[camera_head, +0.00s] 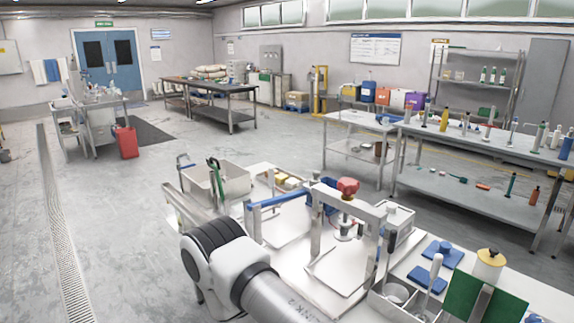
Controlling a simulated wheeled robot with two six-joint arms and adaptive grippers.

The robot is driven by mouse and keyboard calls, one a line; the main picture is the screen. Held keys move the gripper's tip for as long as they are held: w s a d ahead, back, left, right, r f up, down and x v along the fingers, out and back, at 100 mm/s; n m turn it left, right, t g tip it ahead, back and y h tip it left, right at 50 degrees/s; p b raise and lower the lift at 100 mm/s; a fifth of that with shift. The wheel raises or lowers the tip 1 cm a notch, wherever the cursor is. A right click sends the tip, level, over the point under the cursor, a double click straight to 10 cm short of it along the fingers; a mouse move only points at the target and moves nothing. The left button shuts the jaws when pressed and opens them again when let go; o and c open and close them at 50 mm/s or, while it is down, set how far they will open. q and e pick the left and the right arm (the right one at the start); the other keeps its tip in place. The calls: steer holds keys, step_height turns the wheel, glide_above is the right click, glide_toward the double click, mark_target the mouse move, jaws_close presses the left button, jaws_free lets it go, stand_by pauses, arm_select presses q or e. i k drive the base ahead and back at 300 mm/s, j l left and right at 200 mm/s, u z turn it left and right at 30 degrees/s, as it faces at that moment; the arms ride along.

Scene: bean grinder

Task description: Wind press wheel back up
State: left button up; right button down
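The press stands on the white bench in the lower middle of the head view. It has a pale frame (381,212) with uprights and a crossbar. A red press wheel (348,186) sits on top of the crossbar. Below the crossbar a short spindle ends in a pale round plate (343,234). The plate appears to be above the base tray (338,272), but I cannot tell the exact gap. A white and black link of one of my arms shows at the bottom, in front of the bench. Neither gripper shows, and nothing of mine touches the wheel.
A grey bin (232,182) and a blue-handled bar (275,199) are left of the press. Open floor lies left.

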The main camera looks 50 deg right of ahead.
mark_target(348, 187)
steer(key=i+z, duration=0.1)
steer(key=i, duration=0.4)
steer(key=i+j+z, duration=0.1)
steer(key=i, duration=0.35)
steer(key=i+j+z, duration=0.1)
steer(key=i, duration=0.4)
steer(key=i+j+z, duration=0.1)
steer(key=i, duration=0.4)
steer(key=i+j+z, duration=0.15)
steer(key=i, duration=0.3)
steer(key=i+j+z, duration=0.1)
steer(key=i+j, duration=0.25)
steer(key=z, duration=0.9)
steer(key=i+j+z, duration=0.1)
steer(key=z, duration=0.8)
steer(key=j+z, duration=0.1)
steer(key=z, duration=0.8)
steer(key=j+z, duration=0.1)
steer(key=z, duration=0.8)
